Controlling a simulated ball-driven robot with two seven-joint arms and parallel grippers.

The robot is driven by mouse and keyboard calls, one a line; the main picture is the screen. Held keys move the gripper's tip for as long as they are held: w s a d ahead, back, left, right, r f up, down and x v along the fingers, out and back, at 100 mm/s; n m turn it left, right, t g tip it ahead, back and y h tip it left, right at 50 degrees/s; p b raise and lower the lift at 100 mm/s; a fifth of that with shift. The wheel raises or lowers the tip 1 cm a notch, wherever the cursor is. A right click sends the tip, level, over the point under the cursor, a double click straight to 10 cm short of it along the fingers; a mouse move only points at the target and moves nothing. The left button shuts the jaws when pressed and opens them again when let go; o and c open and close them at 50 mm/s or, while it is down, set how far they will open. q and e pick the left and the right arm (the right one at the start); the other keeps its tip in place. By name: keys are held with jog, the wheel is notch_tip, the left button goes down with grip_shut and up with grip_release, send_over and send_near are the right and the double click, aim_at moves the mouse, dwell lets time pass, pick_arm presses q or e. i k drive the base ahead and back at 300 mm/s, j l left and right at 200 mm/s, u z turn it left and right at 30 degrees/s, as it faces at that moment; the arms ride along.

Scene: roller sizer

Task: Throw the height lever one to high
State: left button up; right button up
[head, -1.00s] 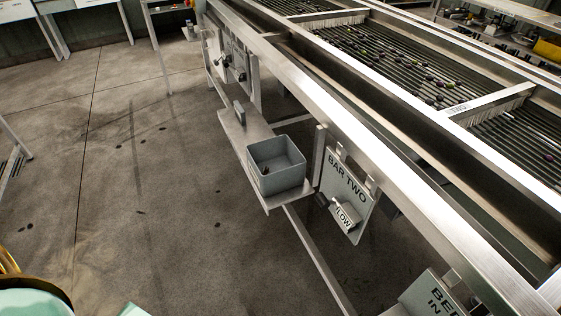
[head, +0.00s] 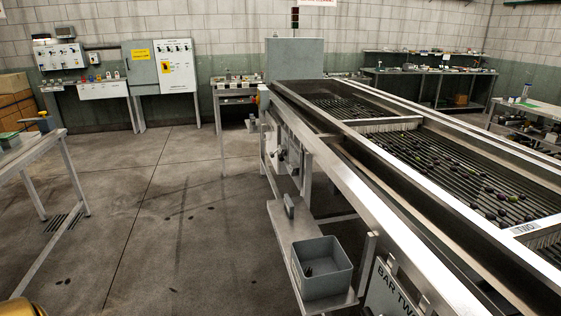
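The roller sizer (head: 405,240) runs from the lower right to the back middle, with dark round fruit on its bars. Grey panels with dark-knobbed levers (head: 280,153) hang on its left side, farther along; they are too small to read, so I cannot tell which is height lever one or how it is set. A nearer plate marked BAR TWO (head: 388,292) is cut off by the bottom edge. Neither of my grippers is in view.
A grey bin (head: 322,268) sits on a shelf jutting from the sizer's left side. A bench (head: 40,150) stands at the left. Control cabinets (head: 160,66) line the back wall. The concrete floor (head: 150,220) between is open.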

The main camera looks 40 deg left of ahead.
aim_at(279, 157)
jog(key=i+j+u, duration=0.15)
jog(key=j, duration=0.25)
jog(key=i+j+u, duration=0.1)
jog(key=j, duration=0.3)
jog(key=i+j+u, duration=0.15)
jog(key=j, duration=0.25)
jog(key=i+j+u, duration=0.1)
jog(key=i+j, duration=0.2)
